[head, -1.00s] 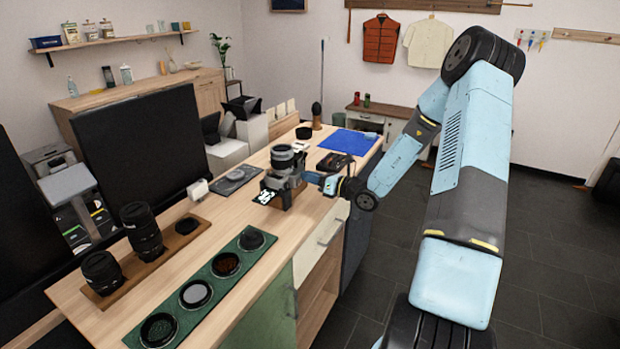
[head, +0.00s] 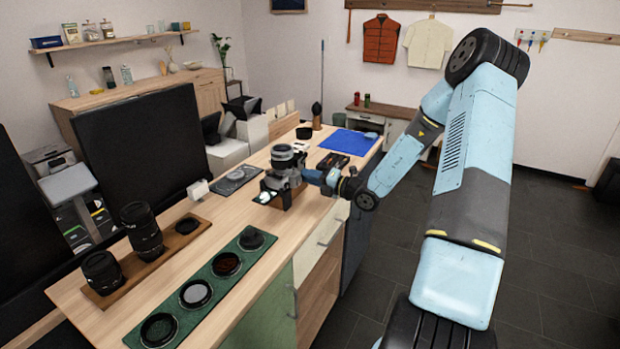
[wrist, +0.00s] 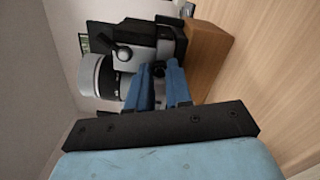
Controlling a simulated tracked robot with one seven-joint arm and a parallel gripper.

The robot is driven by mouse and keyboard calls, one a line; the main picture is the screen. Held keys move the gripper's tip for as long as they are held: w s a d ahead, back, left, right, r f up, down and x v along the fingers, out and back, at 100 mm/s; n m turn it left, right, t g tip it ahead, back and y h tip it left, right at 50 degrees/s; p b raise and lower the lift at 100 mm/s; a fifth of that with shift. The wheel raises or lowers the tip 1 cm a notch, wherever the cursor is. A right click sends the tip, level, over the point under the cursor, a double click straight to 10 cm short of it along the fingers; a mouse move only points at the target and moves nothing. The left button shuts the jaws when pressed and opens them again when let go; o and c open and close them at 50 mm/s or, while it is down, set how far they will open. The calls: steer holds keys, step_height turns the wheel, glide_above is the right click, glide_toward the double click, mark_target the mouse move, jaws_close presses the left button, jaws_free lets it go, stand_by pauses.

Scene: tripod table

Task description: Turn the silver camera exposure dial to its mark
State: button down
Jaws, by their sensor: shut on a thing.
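A silver and black camera (head: 279,178) stands on a wooden block on the table, its lens upward in the head view. It also shows in the wrist view (wrist: 135,38), with its pale lens barrel (wrist: 95,76) at the left. My gripper (wrist: 160,72) reaches the camera from the right in the head view. Its two blue fingers are at the camera body, shut on a small part between their tips. The silver exposure dial is hidden between the fingers, so its mark and angle cannot be seen.
A green mat (head: 165,314) with several round filters lies in front of the camera. Lenses on a wooden board (head: 128,272) stand at the left. A dark tray (head: 237,180) lies behind the camera. A blue mat (head: 348,142) lies at the far right end.

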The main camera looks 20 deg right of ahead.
steer(key=shift+w+d+m, duration=0.1)
steer(key=shift+d+m, duration=0.15)
steer(key=shift+m, duration=0.55)
steer(key=c, duration=1.3)
jaws_free()
steer(key=shift+f, duration=0.1)
steer(key=shift+a, duration=0.1)
steer(key=v, duration=1.4)
steer(key=shift+a, duration=0.1)
